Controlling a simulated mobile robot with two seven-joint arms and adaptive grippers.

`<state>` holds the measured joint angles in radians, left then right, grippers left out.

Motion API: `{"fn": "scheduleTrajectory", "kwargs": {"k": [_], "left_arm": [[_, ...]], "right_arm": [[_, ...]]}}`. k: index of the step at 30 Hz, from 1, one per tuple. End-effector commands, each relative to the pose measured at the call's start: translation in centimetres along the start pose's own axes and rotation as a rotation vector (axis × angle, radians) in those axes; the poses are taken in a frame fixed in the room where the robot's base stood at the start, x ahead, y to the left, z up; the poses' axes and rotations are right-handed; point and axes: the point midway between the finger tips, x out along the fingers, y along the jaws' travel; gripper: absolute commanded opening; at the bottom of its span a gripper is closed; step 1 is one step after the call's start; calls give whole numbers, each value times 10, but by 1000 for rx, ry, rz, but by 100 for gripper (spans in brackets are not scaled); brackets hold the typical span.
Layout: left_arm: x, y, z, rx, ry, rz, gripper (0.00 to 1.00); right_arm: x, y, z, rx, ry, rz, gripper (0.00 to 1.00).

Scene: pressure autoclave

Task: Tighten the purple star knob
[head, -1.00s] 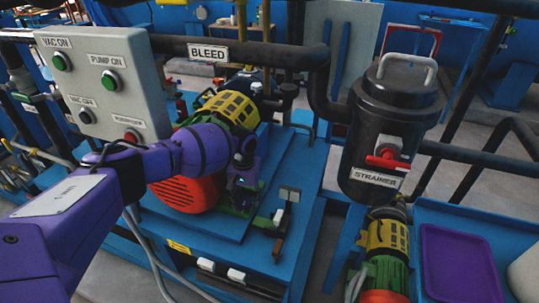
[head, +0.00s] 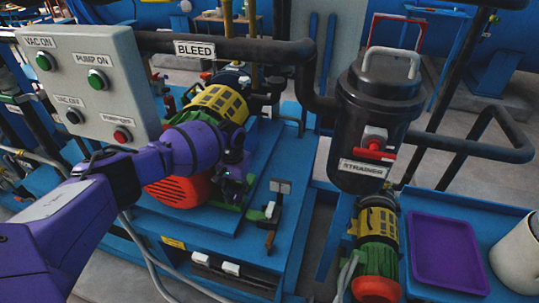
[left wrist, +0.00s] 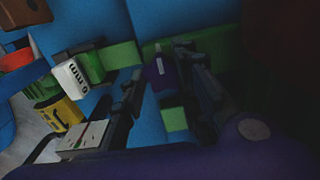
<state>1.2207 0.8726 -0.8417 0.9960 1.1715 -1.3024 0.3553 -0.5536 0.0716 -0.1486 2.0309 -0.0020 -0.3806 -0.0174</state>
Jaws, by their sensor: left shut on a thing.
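The purple star knob (left wrist: 160,72) shows in the left wrist view as a small, dark purple piece with a pale mark, between the fingers of my left gripper (left wrist: 162,66). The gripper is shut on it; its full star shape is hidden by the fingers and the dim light. In the head view my left gripper (head: 233,178) is low beside the red-orange motor end, over the blue base. There the knob is hidden behind the gripper and cannot be made out. My right gripper is not in view.
A grey control panel (head: 88,85) stands left, above my left arm. A black strainer (head: 378,110) and a second yellow-green pump (head: 376,230) are on the right. A small upright bracket (head: 277,205) stands just right of the gripper. A purple tray (head: 447,250) lies at lower right.

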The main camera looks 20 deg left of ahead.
Motion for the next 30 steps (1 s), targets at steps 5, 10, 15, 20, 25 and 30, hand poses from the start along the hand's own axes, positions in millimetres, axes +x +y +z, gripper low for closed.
{"fn": "scheduleTrajectory", "kwargs": {"k": [5, 10, 15, 20, 25, 30], "left_arm": [[2, 8, 1, 5, -2, 14, 3], [2, 8, 2, 4, -3, 13, 42], [2, 6, 1, 2, -3, 9, 42], [2, 4, 2, 1, -3, 6, 42], [-3, 3, 1, 0, -2, 5, 42], [-27, 3, 1, 2, -1, 5, 42]], "right_arm": [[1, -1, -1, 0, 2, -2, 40], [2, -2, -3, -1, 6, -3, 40], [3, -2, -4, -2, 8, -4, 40], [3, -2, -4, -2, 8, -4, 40], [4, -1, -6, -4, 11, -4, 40], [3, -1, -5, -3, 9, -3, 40]]}}
